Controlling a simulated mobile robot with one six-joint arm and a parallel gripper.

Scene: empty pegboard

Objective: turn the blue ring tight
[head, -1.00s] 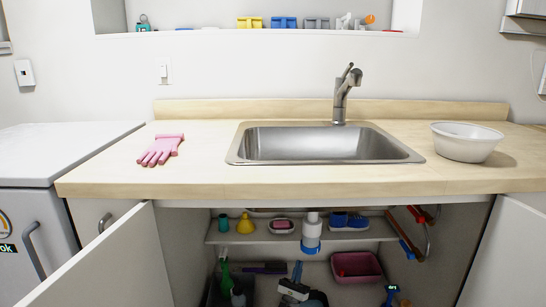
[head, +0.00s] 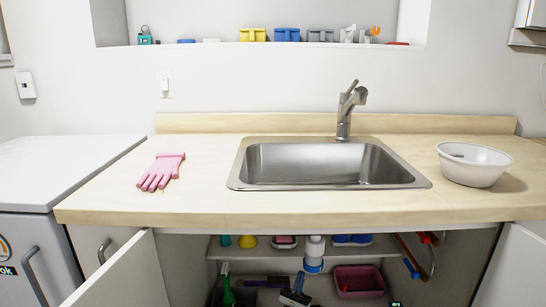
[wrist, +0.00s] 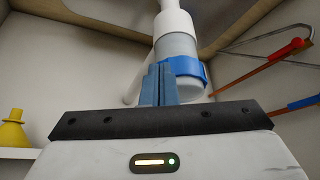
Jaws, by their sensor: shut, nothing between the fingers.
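The blue ring (head: 313,265) sits around the white pipe (head: 316,244) under the sink, inside the open cabinet. In the wrist view the blue ring (wrist: 190,70) wraps the lower part of a pale cup-shaped pipe section (wrist: 177,46), with a raised lug on its side. My gripper (wrist: 158,70) shows in the wrist view with its blue-grey fingers together and empty. The fingertips point up, just left of the ring and in front of it; they overlap its left side in the picture. I cannot tell whether they touch it. My gripper does not show in the head view.
A red-handled tool (wrist: 288,50) hangs on the cabinet's right wall, near the ring. A yellow funnel (wrist: 13,132) stands on the shelf at left. The open left door (head: 122,275) flanks the cabinet. A pink glove (head: 161,172) and white bowl (head: 474,164) lie on the counter.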

